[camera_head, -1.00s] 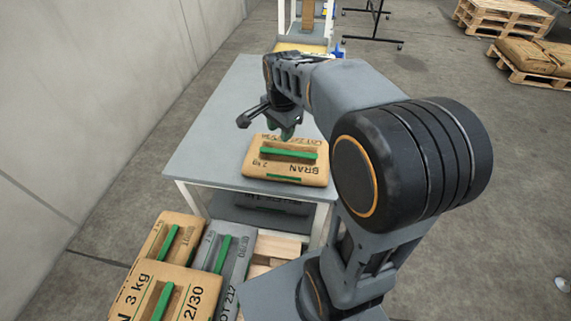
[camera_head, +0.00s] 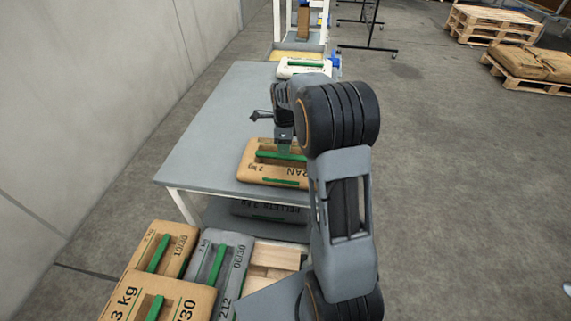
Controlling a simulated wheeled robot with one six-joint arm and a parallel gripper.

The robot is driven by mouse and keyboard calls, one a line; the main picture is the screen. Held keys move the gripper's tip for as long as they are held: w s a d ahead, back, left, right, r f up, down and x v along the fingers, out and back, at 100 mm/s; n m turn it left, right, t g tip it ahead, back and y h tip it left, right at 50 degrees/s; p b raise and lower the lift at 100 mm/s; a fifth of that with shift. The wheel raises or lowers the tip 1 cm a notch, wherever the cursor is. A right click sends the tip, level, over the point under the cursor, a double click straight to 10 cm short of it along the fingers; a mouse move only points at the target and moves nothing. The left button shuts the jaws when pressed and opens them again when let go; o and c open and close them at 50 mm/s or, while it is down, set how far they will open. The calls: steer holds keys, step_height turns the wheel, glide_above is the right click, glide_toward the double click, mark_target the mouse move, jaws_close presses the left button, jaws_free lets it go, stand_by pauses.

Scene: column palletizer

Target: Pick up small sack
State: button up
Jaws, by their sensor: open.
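A tan sack (camera_head: 262,178) marked BRAN and 2 kg, with a green handle strip on top, lies flat near the front edge of the grey table (camera_head: 205,140). My gripper (camera_head: 285,149) points down at the middle of this sack, at the green strip. The jaws are open, but my arm and the low resolution hide how the fingertips sit against the strip, so I cannot tell whether they touch it. The sack's right end is partly hidden by my arm.
Tan sacks (camera_head: 165,248) and a grey sack (camera_head: 219,262) lie on a wooden pallet (camera_head: 272,262) in front of the table. A dark sack (camera_head: 268,211) is on the lower shelf. A white sack (camera_head: 303,68) lies beyond the table. A wall is at left.

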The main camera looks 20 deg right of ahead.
mark_target(285, 157)
steer(key=shift+w+d+f, duration=0.1)
steer(key=shift+f, duration=3.15)
steer(key=shift+c, duration=0.2)
jaws_close()
steer(key=shift+w+r, duration=0.15)
